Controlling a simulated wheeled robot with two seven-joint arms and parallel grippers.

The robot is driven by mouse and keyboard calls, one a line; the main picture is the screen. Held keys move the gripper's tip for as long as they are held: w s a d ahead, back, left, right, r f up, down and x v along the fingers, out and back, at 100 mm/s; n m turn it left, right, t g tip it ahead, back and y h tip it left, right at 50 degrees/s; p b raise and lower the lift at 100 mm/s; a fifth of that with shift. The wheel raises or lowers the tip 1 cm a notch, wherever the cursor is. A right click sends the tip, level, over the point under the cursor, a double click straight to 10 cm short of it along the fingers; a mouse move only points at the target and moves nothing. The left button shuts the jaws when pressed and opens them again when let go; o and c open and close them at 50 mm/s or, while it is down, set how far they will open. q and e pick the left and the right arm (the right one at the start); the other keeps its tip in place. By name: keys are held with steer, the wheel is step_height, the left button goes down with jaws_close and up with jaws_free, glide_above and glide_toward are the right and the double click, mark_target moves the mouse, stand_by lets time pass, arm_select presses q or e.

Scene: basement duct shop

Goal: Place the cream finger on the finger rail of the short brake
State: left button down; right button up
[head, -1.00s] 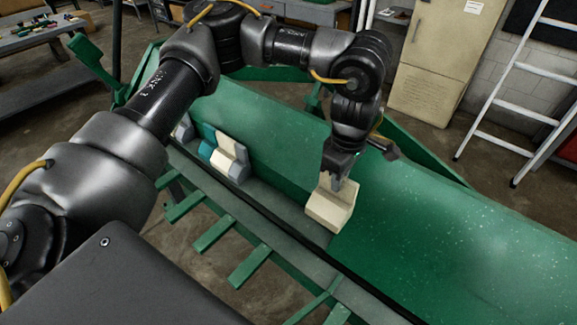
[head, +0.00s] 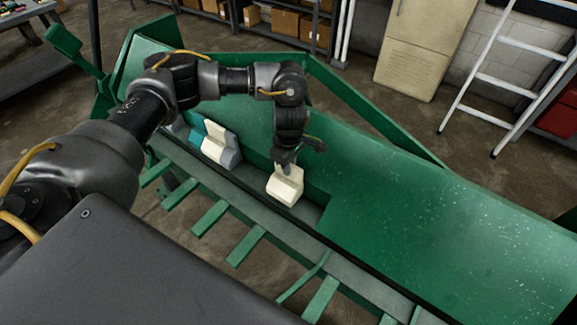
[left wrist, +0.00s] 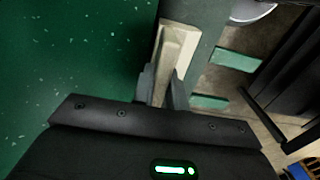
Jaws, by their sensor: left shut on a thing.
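The cream finger (head: 285,187) is a pale block in my left gripper (head: 286,166), at the near edge of the green brake (head: 400,215). My left gripper is shut on its upper part. In the left wrist view the cream finger (left wrist: 174,52) sits between the two jaw fingers (left wrist: 163,88), beside a grey strip. I cannot tell whether its underside touches the rail (head: 250,200). Other fingers stand to its left on the rail: a cream-and-grey one (head: 221,147) and a teal one (head: 197,133). My right gripper is not in view.
Several green bars (head: 246,246) stick out along the brake's near side. A white ladder (head: 500,80) and a beige cabinet (head: 418,48) stand behind at the right. Shelves with boxes (head: 286,22) are at the back. The brake's right part is bare.

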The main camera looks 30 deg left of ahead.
arm_select(q)
steer(key=shift+f, duration=0.85)
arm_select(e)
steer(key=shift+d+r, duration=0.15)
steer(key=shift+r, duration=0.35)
arm_select(q)
steer(key=shift+f, duration=0.15)
steer(key=c, duration=1.7)
jaws_free()
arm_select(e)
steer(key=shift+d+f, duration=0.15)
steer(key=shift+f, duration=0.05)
